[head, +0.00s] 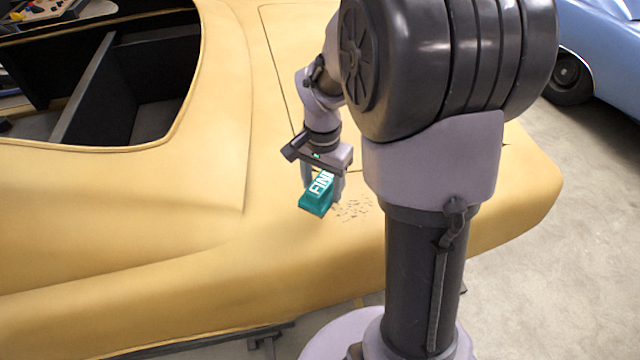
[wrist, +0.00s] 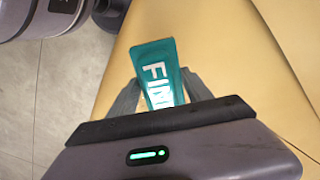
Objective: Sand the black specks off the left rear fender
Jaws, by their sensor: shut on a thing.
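The yellow car shell's rear fender (head: 290,262) fills the middle of the head view. A patch of black specks (head: 352,209) lies on it, just right of my gripper and partly hidden behind my arm. My gripper (head: 322,190) is shut on a teal sanding block (head: 316,202) with white lettering that starts "FIN". In the wrist view the block (wrist: 158,68) sits between the grey fingers, with the yellow panel (wrist: 215,50) beyond it. The block is at or just above the fender; I cannot tell whether it touches. No specks show in the wrist view.
My arm column blocks part of the fender's right end. The open cabin (head: 130,90) with dark panels is at the upper left. A blue car (head: 604,45) stands at the upper right. Bare grey floor (head: 560,270) lies to the right.

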